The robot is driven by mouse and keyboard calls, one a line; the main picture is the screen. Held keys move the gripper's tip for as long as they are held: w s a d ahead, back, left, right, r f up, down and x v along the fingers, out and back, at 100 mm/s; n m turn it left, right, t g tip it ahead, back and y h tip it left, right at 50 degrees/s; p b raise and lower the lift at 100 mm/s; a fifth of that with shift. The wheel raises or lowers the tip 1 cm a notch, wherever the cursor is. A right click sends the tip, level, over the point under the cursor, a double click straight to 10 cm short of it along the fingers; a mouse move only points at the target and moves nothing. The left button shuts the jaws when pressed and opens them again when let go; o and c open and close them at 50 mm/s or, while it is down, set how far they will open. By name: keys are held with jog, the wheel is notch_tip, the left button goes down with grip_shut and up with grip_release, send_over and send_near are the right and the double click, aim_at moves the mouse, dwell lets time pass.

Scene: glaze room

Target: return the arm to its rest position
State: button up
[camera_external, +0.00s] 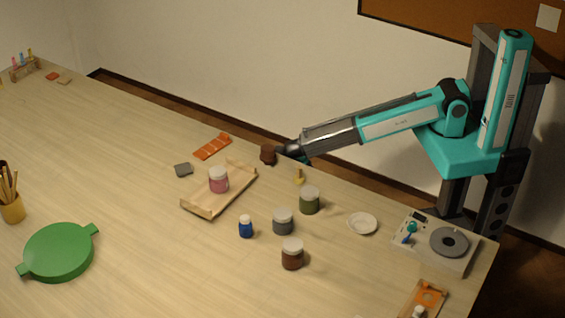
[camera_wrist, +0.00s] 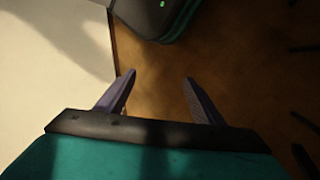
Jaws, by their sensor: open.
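My arm reaches out to the left from its column at the right of the external view. My gripper (camera_external: 294,152) is near the far edge of the table (camera_external: 130,190), beside a small dark brown block-like object (camera_external: 267,154). Its fingers are hard to make out there. In the wrist view my gripper (camera_wrist: 158,95) shows two dark fingers spread apart with nothing between them. Below them are brown floor and, at the left, a pale surface.
A tray (camera_external: 196,207) holds a jar with pink contents (camera_external: 218,180). Several other jars, a white dish (camera_external: 362,223) and a device with a round disc (camera_external: 440,243) stand nearer the right end. A green round lidded thing (camera_external: 58,252) is at left. The left middle of the table is clear.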

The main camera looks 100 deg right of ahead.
jog(key=s+a+f+n, duration=0.4)
jog(key=s, duration=0.4)
jog(key=s+a+f+n+t+y, duration=0.1)
jog(key=s+a+f+n, duration=0.3)
jog(key=s, duration=0.5)
jog(key=s+a+f+n, duration=0.5)
jog(key=s+a, duration=0.1)
jog(key=s, duration=0.3)
jog(key=shift+a, duration=0.25)
